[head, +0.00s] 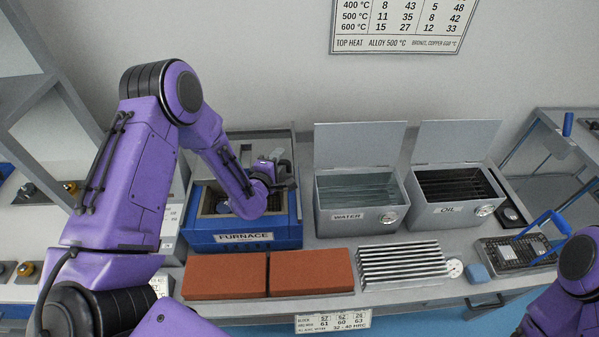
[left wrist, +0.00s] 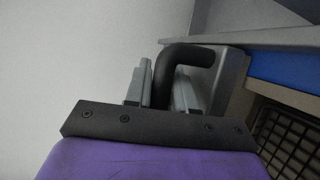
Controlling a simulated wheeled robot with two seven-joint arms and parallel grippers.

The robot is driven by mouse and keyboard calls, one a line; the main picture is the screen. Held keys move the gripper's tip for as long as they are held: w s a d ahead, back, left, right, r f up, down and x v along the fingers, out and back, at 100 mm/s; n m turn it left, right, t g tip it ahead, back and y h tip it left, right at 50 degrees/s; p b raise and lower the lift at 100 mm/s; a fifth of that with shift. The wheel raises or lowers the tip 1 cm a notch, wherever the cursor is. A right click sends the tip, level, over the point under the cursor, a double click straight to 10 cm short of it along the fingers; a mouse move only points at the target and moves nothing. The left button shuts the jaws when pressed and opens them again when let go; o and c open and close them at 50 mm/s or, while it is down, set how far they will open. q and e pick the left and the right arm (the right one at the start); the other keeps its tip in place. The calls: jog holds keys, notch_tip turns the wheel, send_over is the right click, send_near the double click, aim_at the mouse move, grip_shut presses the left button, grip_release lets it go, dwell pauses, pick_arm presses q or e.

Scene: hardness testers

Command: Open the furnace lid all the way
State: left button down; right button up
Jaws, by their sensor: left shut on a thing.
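The blue furnace (head: 235,232) stands on the bench at the left, with its name plate on the front. Its grey lid (head: 230,150) is raised behind the chamber, partly hidden by my left arm. The chamber opening shows, with a dark grid inside; the grid also shows in the left wrist view (left wrist: 290,140). My left gripper (head: 277,162) is at the lid's right side. In the left wrist view its fingers (left wrist: 158,92) are shut on the black lid handle (left wrist: 185,56). My right gripper is out of view; only part of my right arm shows at the lower right.
Open water (head: 355,217) and oil (head: 450,215) tanks stand right of the furnace, lids up. Two red-brown bricks (head: 225,275) and a ribbed metal rack (head: 402,265) lie in front. A mesh basket with a blue handle (head: 515,252) is at the right.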

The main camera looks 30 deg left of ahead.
pick_arm(q)
jog(key=shift+w, duration=0.1)
jog(key=c, duration=1.3)
grip_release()
jog(key=shift+c, duration=0.2)
jog(key=shift+a, duration=0.1)
jog(key=b+v, duration=0.2)
jog(key=v, duration=0.8)
jog(key=shift+s+b, duration=0.3)
